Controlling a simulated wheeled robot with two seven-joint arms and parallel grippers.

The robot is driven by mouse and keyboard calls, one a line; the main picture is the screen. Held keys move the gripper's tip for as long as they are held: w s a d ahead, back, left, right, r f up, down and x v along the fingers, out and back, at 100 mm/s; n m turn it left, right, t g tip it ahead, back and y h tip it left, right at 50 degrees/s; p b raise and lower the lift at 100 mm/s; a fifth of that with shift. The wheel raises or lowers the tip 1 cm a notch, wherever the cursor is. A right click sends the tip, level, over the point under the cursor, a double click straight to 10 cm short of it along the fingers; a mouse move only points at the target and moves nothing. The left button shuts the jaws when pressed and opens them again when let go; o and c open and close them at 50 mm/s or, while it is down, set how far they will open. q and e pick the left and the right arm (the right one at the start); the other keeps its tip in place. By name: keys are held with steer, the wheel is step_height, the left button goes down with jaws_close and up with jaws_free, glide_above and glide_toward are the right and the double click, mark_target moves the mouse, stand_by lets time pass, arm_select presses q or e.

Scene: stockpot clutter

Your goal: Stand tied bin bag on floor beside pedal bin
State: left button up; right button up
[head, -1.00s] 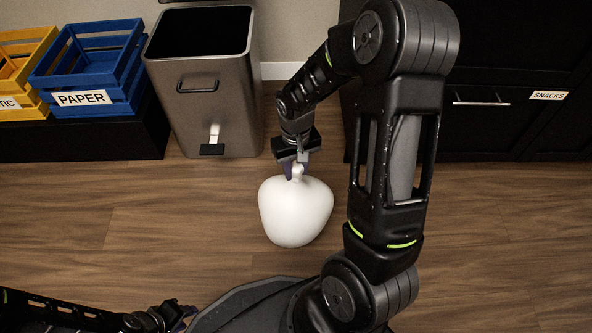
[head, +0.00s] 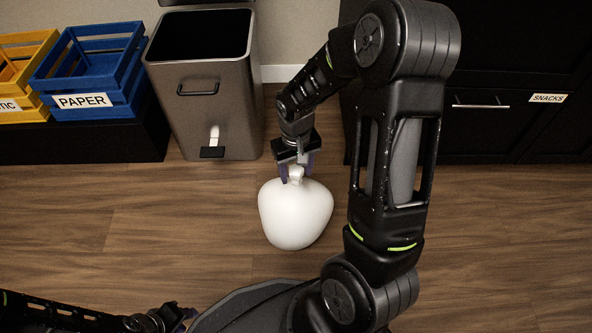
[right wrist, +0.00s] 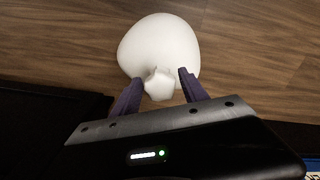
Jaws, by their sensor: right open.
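The white tied bin bag (head: 296,216) stands upright on the wooden floor, in front and to the right of the pedal bin (head: 205,100), with a gap between them. My right gripper (head: 298,176) is open, its fingers on either side of the bag's tied neck. In the right wrist view, the neck (right wrist: 159,84) sits between the spread purple fingertips (right wrist: 157,78), with room on both sides. My left gripper (head: 180,316) is at the bottom left, away from the bag; its fingers are too small and dark to read.
The grey bin is open at the top, its pedal (head: 212,152) facing front. A blue PAPER crate (head: 90,75) and a yellow crate (head: 22,80) sit on a low black bench at left. A dark SNACKS cabinet (head: 490,125) stands at right. The left floor is clear.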

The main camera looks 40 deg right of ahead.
step_height(320, 180, up, 12)
steer(key=p, duration=0.4)
steer(key=shift+f, duration=0.15)
stand_by(0.4)
steer(key=a+f+n+y, duration=0.1)
steer(key=a+f+y, duration=0.1)
steer(key=a+f, duration=1)
steer(key=s+a+f+t+y, duration=0.1)
steer(key=s+a+f, duration=0.9)
steer(key=a, duration=0.3)
steer(key=shift+s+a+f+y, duration=0.2)
steer(key=shift+s+f+y, duration=0.1)
steer(key=shift+s+y, duration=0.1)
